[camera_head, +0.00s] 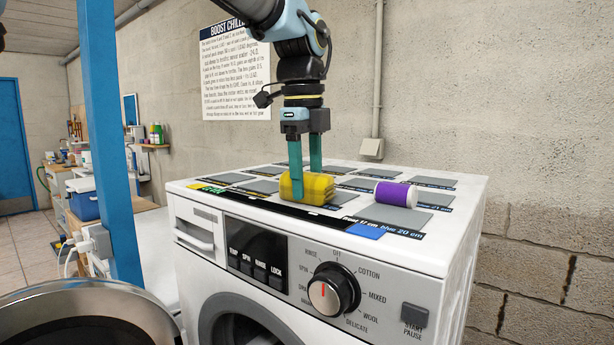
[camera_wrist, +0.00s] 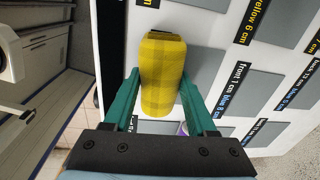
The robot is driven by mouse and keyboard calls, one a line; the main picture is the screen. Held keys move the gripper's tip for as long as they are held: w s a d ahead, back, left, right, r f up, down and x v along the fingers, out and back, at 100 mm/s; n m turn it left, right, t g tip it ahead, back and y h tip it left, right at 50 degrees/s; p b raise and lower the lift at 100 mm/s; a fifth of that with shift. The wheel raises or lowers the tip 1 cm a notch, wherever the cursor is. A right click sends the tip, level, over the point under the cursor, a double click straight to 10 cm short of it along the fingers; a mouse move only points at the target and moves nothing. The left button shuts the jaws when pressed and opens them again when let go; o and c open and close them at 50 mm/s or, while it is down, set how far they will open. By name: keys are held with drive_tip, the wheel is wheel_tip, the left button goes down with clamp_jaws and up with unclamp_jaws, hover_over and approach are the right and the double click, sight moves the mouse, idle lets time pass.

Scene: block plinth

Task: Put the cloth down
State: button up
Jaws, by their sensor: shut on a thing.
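The yellow cloth (camera_head: 308,188) is a thick folded or rolled bundle at the front of the washing machine's white top (camera_head: 440,259). My gripper (camera_head: 306,172) points down with its two teal fingers shut on the cloth. In the wrist view the cloth (camera_wrist: 161,75) sits between the fingers, one on each side. The cloth is at or very close to the top; I cannot tell whether it touches. Grey pads (camera_head: 354,170) with printed labels are laid out on the top, and the cloth partly hides those near it.
A purple and white cylinder (camera_head: 396,194) lies on its side to the right of the cloth. A dark strip with a blue end (camera_head: 366,231) runs along the front edge. Several pads at the back are bare. A blue post (camera_head: 103,140) stands left of the machine.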

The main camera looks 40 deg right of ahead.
drive_tip(key=shift+a+f, duration=0.1)
drive_tip(key=shift+f, duration=0.25)
drive_tip(key=o, duration=0.9)
drive_tip(key=shift+o, duration=1.4)
drive_tip(key=shift+f+b, duration=0.2)
drive_tip(key=shift+b, duration=0.25)
drive_tip(key=r, duration=0.3)
drive_tip(key=r+b, duration=0.1)
drive_tip(key=r, duration=0.3)
drive_tip(key=a+r+b, duration=0.1)
drive_tip(key=r, duration=0.3)
drive_tip(key=shift+s, duration=0.25)
